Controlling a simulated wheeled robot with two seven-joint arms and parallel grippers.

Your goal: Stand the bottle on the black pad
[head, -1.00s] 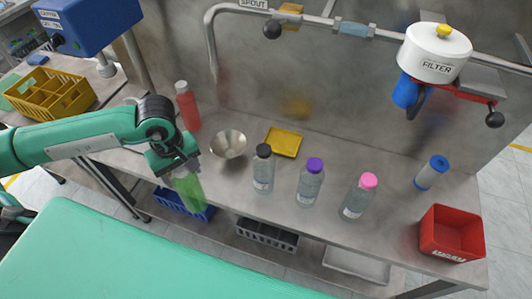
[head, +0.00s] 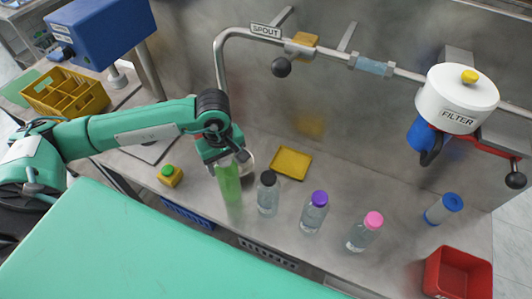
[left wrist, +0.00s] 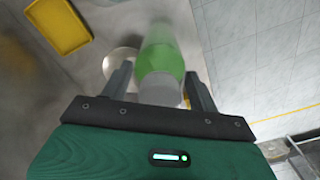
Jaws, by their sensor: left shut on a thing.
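A green see-through bottle (head: 228,183) hangs roughly upright below my left gripper (head: 222,152) in the head view. The left gripper is shut on its upper end. In the left wrist view the bottle (left wrist: 162,50) points away from the palm, its pale end between the fingers (left wrist: 160,88). I cannot tell whether its base touches the bench. I cannot make out a black pad for certain; a grey plate with a dark edge (head: 152,150) lies partly under my left arm. My right gripper is not in view.
A metal bowl (head: 248,163) stands close behind the bottle, partly hidden. Black-capped (head: 268,195), purple-capped (head: 314,213) and pink-capped (head: 364,233) clear bottles stand to the right. A yellow tray (head: 291,163) lies behind them. A yellow block with a green top (head: 170,176) stands left.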

